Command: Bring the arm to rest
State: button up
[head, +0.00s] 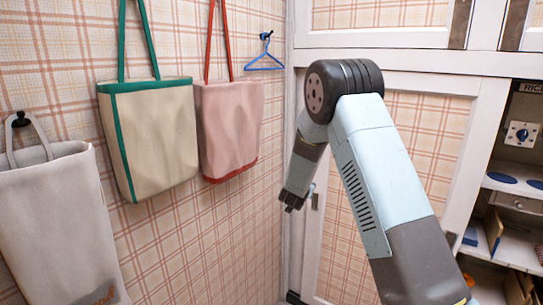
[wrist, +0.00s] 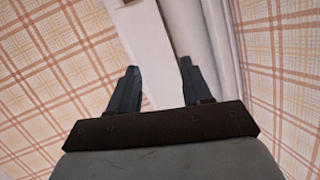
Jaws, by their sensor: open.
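My arm rises from the lower right of the head view, bends at a dark elbow and hangs down to the left. My gripper (head: 291,205) is at its lower end, in front of the corner between the plaid wall and the white cupboard. In the wrist view my gripper (wrist: 158,88) shows two dark fingers spread well apart. Nothing is between them. Behind the fingers are plaid wallpaper and a white upright frame (wrist: 155,45).
A grey bag (head: 60,225), a beige bag with green trim (head: 150,135) and a pink bag (head: 228,125) hang on the left wall. A blue hanger (head: 265,62) hangs near the corner. Open shelves (head: 515,190) stand at the right. The cupboard door (head: 455,130) is behind my arm.

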jog(key=s+d+r+n+g+y, duration=0.2)
jog(key=s+r+n+g+y, duration=0.3)
jog(key=s+r, duration=1.6)
jog(key=s+d+g, duration=0.1)
jog(key=s+d, duration=0.1)
jog(key=s, duration=0.9)
jog(key=s+d+r+g, duration=0.1)
jog(key=s+d, duration=0.2)
jog(key=s, duration=0.8)
jog(key=s+d+r+n+g, duration=0.1)
jog(key=s+d, duration=0.1)
jog(key=s, duration=0.9)
jog(key=shift+d, duration=0.35)
jog(key=shift+r, duration=0.1)
